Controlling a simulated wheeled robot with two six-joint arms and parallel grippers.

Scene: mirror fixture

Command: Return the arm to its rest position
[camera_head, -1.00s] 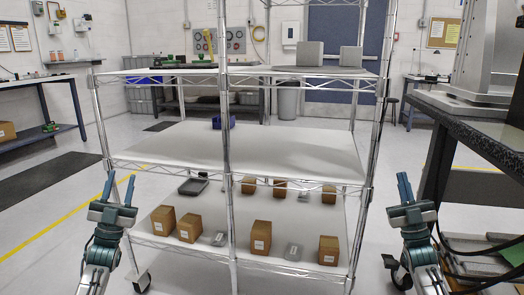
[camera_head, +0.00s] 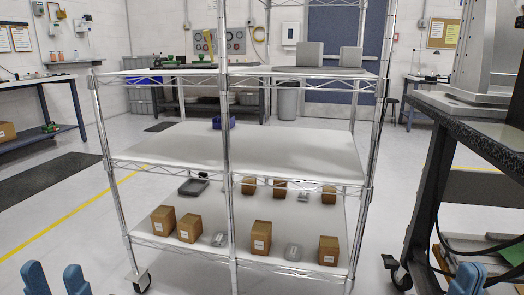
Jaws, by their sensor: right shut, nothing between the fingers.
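The blue fingertips of my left gripper (camera_head: 56,281) show at the bottom left edge, with a clear gap between them and nothing in it. My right gripper (camera_head: 467,279) shows at the bottom right edge only as a blue fingertip; it is shut and empty. The rest of both grippers and both arms is below the picture. Both grippers are low, one on each side of the wire shelf rack (camera_head: 290,150), and apart from it.
The rack's lower shelf carries several brown boxes (camera_head: 261,238) and grey trays. A dark workbench (camera_head: 470,128) with cables below stands at the right, near my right gripper. The floor left of the rack is open.

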